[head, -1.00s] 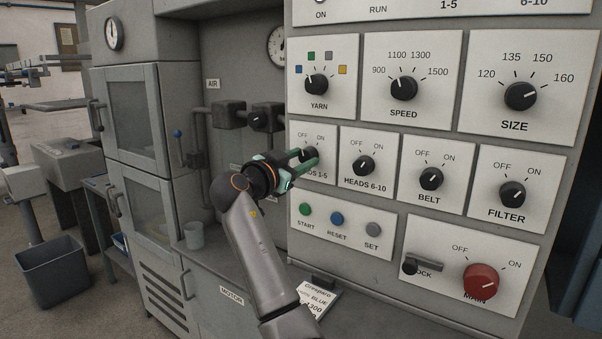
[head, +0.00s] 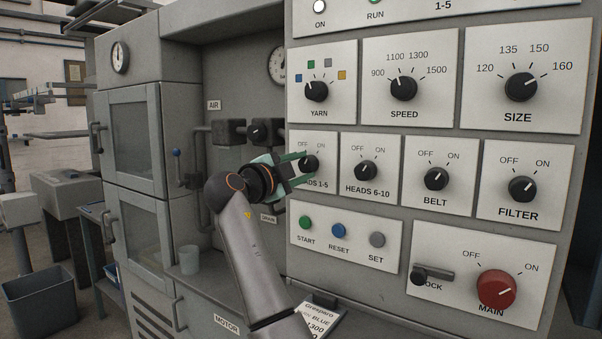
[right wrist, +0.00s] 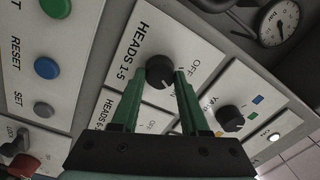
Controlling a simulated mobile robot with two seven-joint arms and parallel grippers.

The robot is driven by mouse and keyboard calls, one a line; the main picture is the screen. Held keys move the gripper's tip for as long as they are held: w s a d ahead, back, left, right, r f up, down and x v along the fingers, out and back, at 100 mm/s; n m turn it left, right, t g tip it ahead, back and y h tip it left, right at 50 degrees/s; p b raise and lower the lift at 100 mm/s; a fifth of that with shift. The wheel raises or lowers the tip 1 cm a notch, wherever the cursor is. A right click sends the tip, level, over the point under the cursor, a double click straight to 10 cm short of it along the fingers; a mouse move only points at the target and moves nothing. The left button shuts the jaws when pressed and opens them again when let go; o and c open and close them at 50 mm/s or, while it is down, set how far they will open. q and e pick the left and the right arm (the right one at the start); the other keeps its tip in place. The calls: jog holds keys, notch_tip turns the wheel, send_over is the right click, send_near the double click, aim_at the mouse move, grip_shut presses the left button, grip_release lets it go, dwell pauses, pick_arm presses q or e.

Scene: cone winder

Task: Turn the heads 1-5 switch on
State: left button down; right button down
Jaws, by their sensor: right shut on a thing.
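The heads 1-5 switch is a round black knob (head: 309,163) on a white plate, left in the second row of the panel. My right gripper (head: 303,166) is shut on this knob, with one green finger above it and one below. In the right wrist view the knob (right wrist: 160,72) sits between the two finger ends (right wrist: 160,78). Its pale mark seems to face the ON side, though the fingers partly cover the OFF and ON labels. My left gripper is not in view.
The heads 6-10 knob (head: 366,171) is close on the right. The yarn knob (head: 316,91) is above, and the green start button (head: 305,222) below. A red main knob (head: 496,290) is lower right. A grey cup (head: 190,260) stands on the ledge left of my arm.

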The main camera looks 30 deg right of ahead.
jog(key=shift+m, duration=0.4)
jog(key=shift+c, duration=2)
grip_release()
jog(key=shift+a, duration=0.1)
